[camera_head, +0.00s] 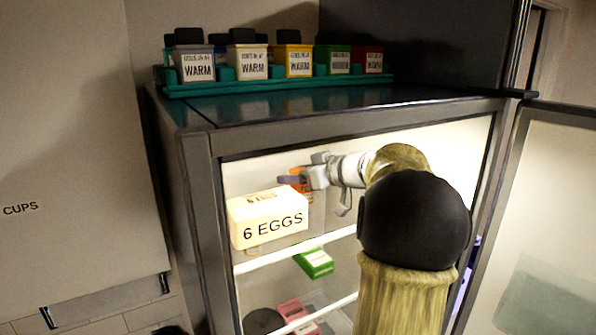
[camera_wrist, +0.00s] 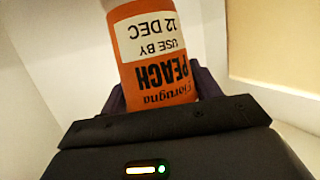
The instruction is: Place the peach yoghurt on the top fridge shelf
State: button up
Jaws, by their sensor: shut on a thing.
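The peach yoghurt is an orange container with a white "USE BY 12 DEC" label; in the wrist view the peach yoghurt (camera_wrist: 152,62) sits between the fingers of my gripper (camera_wrist: 160,95), label upside down. In the head view my gripper (camera_head: 302,178) is inside the open fridge, at the top shelf's level, with a bit of the orange yoghurt (camera_head: 296,187) showing beside the egg box. The top fridge shelf (camera_head: 290,250) shows as a pale front edge. I cannot tell whether the yoghurt touches the shelf.
A "6 EGGS" box (camera_head: 268,218) stands at the left of the top shelf, close to my gripper. A green box (camera_head: 314,262) and a pink box (camera_head: 296,314) are lower down. The open fridge door (camera_head: 540,220) is at right. A teal tray (camera_head: 270,83) of labelled containers stands on top.

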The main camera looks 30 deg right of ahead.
jog(key=shift+w+a, duration=0.1)
jog(key=shift+f, duration=0.15)
jog(key=o, duration=0.8)
jog(key=b+v, duration=0.5)
jog(key=v, duration=0.7)
jog(key=shift+r, duration=0.2)
